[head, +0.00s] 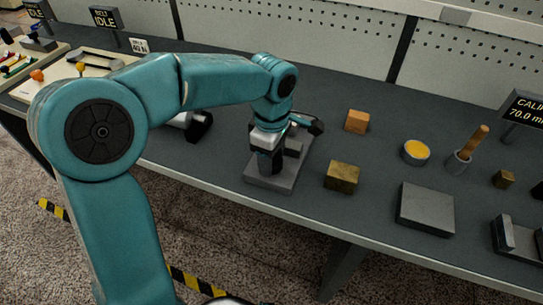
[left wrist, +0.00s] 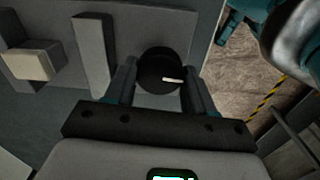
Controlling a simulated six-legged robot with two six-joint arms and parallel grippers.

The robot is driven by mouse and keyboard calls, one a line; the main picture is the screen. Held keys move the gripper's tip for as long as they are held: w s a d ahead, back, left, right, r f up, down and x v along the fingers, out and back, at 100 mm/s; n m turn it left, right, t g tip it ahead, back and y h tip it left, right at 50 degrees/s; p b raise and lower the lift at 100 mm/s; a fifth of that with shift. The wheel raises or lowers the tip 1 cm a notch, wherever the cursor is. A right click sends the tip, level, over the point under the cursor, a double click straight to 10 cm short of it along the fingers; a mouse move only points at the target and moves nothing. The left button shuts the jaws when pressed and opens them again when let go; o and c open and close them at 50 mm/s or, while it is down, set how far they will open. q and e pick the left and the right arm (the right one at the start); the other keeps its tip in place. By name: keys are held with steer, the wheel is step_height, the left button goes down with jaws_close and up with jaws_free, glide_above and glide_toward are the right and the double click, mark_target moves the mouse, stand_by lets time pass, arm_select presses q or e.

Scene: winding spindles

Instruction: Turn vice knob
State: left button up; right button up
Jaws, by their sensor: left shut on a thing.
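The vice is a grey block with upright jaws on a flat base (head: 268,183), standing on the dark bench. Its black round knob with a white mark (left wrist: 160,70) shows in the left wrist view, between my fingers. My left gripper (left wrist: 160,92) is shut on the knob, one finger on each side. In the head view my left gripper (head: 270,160) reaches down over the vice's front and hides most of the knob. The vice's jaws (left wrist: 92,55) stand left of the knob in the wrist view, apart from each other. My right gripper is not in view.
An orange block (head: 357,121) and a brass block (head: 342,177) lie right of the vice. Further right are a yellow-topped tin (head: 416,152), a brush in a cup (head: 468,150) and a grey plate (head: 426,208). A grey cylinder (head: 188,121) lies left. The bench's front edge is close.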

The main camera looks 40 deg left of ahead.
arm_select(q)
steer(key=shift+r+n, duration=0.15)
steer(key=shift+n, duration=0.45)
steer(key=o, duration=1.1)
steer(key=shift+c, duration=0.2)
step_height(320, 180, up, 16)
steer(key=p, duration=0.3)
steer(key=shift+s, duration=0.1)
